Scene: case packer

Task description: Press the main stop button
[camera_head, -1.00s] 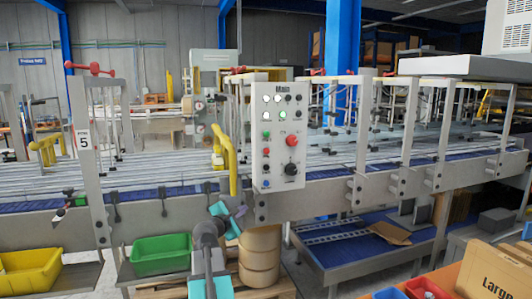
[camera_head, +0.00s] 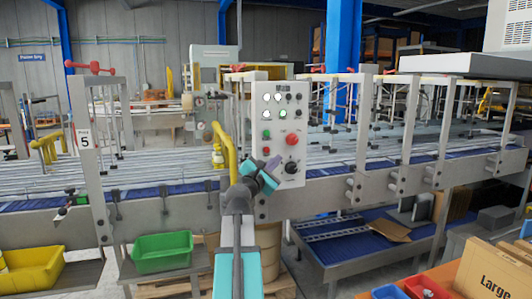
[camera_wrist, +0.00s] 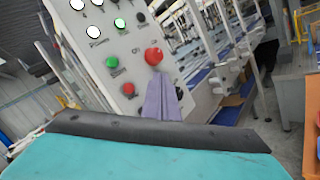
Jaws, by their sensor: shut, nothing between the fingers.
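The control panel (camera_head: 279,97) is a light grey box on the conveyor frame. A large red mushroom button (camera_head: 293,139) sits on its right side, and it also shows in the wrist view (camera_wrist: 153,56). My gripper (camera_head: 272,163) has purple fingers and is shut and empty. It is in front of the panel's lower left, below and left of the large red button in the head view. In the wrist view the fingertips (camera_wrist: 160,80) point up at the button, just below it in the picture. I cannot tell the remaining gap, and contact is not clear.
A green button (camera_head: 266,134), a smaller red button (camera_head: 266,151) and a black rotary knob (camera_head: 291,167) are close by on the panel. A yellow curved rail (camera_head: 226,150) stands left of it. Green (camera_head: 162,251) and yellow (camera_head: 30,270) bins sit below the conveyor.

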